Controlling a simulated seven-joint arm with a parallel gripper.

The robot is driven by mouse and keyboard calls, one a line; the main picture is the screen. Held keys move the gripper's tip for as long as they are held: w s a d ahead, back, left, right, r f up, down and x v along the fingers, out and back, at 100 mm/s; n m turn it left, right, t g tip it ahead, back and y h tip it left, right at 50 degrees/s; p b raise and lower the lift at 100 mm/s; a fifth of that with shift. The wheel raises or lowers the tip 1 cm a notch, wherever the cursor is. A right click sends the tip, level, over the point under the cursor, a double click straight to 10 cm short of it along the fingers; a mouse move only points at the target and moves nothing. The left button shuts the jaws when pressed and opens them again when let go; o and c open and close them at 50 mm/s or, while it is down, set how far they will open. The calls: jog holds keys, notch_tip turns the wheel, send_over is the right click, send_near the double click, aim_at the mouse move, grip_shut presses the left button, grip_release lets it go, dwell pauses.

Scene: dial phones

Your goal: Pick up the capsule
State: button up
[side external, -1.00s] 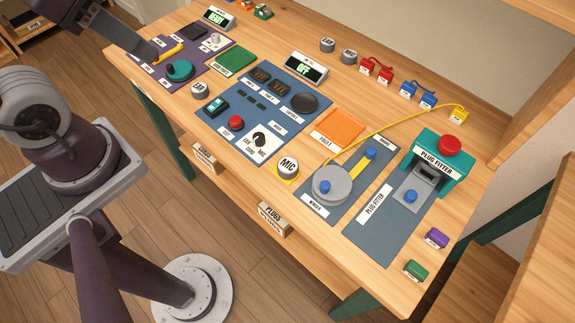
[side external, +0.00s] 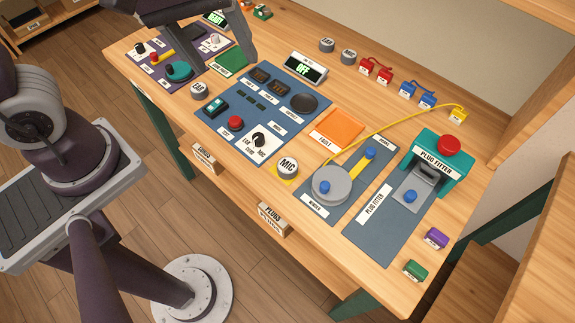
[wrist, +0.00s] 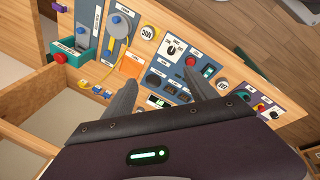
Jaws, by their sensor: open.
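Several round grey capsules with white labels are on the bench. The MIC capsule (side external: 288,167) sits on a yellow square at the front; the wrist view also shows it (wrist: 147,34). An EAR capsule (side external: 199,90) is at the front left of the blue panel, also in the wrist view (wrist: 222,86). Another EAR capsule (side external: 327,45) and another MIC capsule (side external: 348,56) stand at the back. My gripper (wrist: 162,78) is open, fingers apart, with nothing between them. In the side view it is raised above the bench's far left part, apart from every capsule.
The blue panel (side external: 272,126) carries a knob, buttons and a black round pad. An orange FAULT tray (side external: 338,128), a winder disc (side external: 331,184) with yellow cord and a teal plug fitter (side external: 455,160) are to the right.

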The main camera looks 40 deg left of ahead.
jog(key=w+d+f+n+g, duration=0.1)
jog(key=w+d+f+n, duration=0.2)
jog(key=f, duration=0.2)
jog(key=n+g+y, duration=0.1)
jog(key=n+g, duration=0.1)
jog(key=n, duration=0.6)
send_over(288, 165)
jog(key=f, duration=1.3)
jog(key=shift+s+f, duration=0.15)
jog(key=shift+s, duration=0.15)
jog(key=f, duration=0.7)
jog(key=shift+w, duration=0.25)
grip_shut()
jog(key=shift+r, duration=0.1)
